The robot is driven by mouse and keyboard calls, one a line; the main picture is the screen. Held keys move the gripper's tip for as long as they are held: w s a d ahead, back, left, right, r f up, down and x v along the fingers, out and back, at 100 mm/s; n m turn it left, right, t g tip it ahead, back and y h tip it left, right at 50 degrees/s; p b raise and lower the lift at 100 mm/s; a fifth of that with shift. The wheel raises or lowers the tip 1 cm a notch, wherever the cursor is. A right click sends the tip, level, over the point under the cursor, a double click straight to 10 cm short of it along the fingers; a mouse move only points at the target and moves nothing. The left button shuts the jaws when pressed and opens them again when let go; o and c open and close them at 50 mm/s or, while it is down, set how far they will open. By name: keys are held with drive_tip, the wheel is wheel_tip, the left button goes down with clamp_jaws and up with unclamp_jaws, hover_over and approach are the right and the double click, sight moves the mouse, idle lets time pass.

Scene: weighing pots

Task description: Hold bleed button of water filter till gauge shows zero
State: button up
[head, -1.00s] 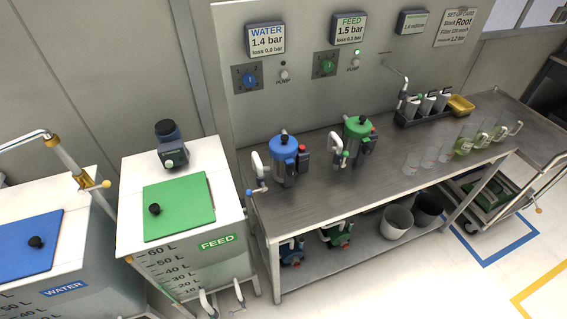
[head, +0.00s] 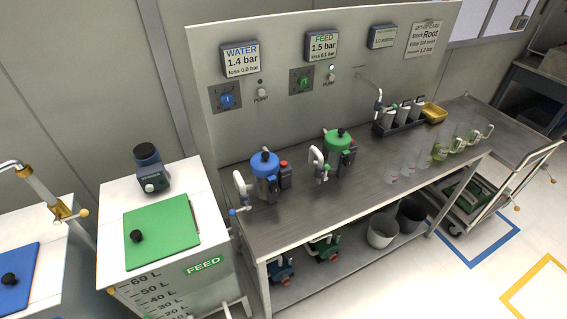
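The water filter (head: 266,182) is the blue-topped housing on the left of the steel bench, with a white handled valve on its left. A small red button (head: 283,163) sits at its right side, which I take as its bleed button. The water gauge display (head: 240,59) on the back panel reads "WATER 1.4 bar, loss 0.0 bar". The green-topped feed filter (head: 338,153) stands to its right. The feed display (head: 323,46) reads 1.5 bar. My gripper is not in view.
The white feed tank (head: 110,238) with a green lid stands left of the steel bench (head: 310,200). Glass beakers (head: 440,150) and a dark rack (head: 400,118) stand farther right on the bench. A trolley (head: 510,190) is beyond its right end. The bench front has clear surface.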

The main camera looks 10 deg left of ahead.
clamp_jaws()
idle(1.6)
